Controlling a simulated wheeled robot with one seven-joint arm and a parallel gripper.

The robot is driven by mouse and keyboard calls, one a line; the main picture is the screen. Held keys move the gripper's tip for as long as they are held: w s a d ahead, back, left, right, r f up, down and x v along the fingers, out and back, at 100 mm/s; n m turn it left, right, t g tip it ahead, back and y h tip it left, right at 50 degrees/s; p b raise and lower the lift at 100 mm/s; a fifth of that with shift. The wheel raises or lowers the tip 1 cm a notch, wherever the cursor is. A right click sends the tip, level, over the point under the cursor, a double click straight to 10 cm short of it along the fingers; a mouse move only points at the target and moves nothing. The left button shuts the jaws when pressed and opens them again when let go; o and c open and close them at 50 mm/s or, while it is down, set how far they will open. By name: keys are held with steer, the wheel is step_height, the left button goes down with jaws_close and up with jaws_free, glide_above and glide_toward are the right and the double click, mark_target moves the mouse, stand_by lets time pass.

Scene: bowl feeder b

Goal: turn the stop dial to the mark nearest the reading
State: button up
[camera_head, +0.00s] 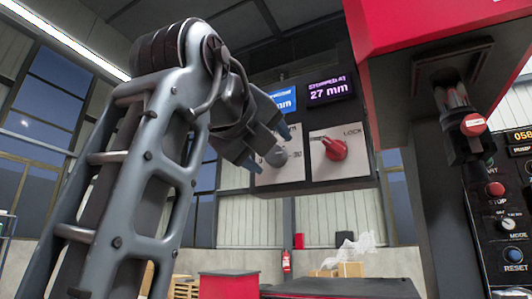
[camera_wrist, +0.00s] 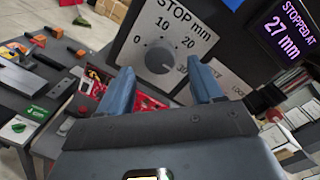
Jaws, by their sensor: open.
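The stop dial (camera_wrist: 160,57) is a round grey knob on a white plate marked "STOP mm", with 10, 20 and 30 readable around it. Which mark it points to is too small to tell. In the head view the dial (camera_head: 276,156) is partly hidden by my gripper (camera_head: 270,148). The purple display (camera_head: 331,91) reads "STOPPED AT 27 mm"; it also shows in the wrist view (camera_wrist: 288,35). In the wrist view my gripper (camera_wrist: 160,80) is open and empty, its fingers below and to either side of the knob, apart from it.
A red lock handle (camera_head: 335,149) sits on the plate right of the dial. A blue screen (camera_head: 284,100) is above the dial, partly covered. A red machine head (camera_head: 440,30) overhangs at right, above a button panel (camera_head: 505,215). A table with tools (camera_wrist: 35,85) lies at left in the wrist view.

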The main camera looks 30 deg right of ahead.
steer(key=v, duration=0.5)
steer(key=shift+s+a, duration=0.25)
steer(key=shift+f, duration=0.1)
